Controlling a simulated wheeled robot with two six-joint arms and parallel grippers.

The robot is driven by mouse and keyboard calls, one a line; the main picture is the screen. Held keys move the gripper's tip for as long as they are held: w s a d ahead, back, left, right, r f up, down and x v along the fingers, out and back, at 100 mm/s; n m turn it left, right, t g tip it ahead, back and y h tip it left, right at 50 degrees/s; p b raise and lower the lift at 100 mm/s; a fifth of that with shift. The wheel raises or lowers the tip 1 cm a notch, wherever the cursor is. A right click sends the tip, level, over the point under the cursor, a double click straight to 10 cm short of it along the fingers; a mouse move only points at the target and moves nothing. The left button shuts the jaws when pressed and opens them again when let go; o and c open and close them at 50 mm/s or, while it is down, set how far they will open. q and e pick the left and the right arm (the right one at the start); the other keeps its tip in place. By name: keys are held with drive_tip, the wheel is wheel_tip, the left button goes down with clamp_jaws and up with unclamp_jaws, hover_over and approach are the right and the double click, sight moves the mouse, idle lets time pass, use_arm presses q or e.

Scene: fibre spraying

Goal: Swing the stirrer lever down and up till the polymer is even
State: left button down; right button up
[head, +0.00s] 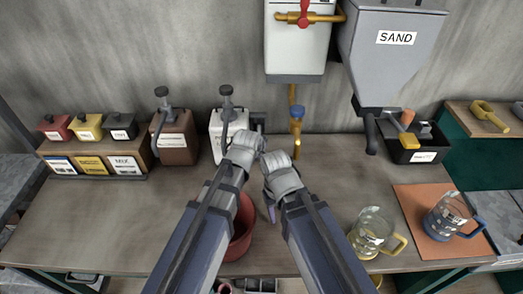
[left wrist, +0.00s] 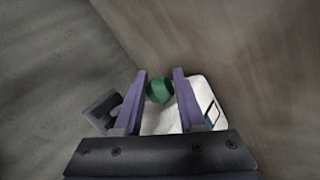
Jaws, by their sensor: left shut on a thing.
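A green round knob (left wrist: 159,91) sits between the two purple fingers of my left gripper (left wrist: 159,88) in the left wrist view. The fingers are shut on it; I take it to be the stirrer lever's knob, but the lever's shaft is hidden. A white container (left wrist: 180,112) lies behind the knob. In the head view my left gripper (head: 258,140) is by the white container (head: 216,128) at the back of the bench, and its hand hides the knob. My right gripper (head: 270,205) points down right of the red bucket (head: 241,236); its jaw opening is unclear. The polymer is not visible.
A brown pump container (head: 174,150) stands left of the white one. A blue-topped brass valve (head: 296,125) stands at the back. Glass jugs (head: 371,235) and a black bin (head: 420,150) are at the right. The bench's left front is clear.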

use_arm(q)
drive_tip(key=shift+w+a, duration=0.15)
drive_tip(key=shift+a, duration=0.15)
drive_tip(key=shift+c, duration=2.4)
unclamp_jaws()
drive_tip(key=shift+a, duration=0.1)
use_arm(e)
drive_tip(key=shift+a, duration=0.1)
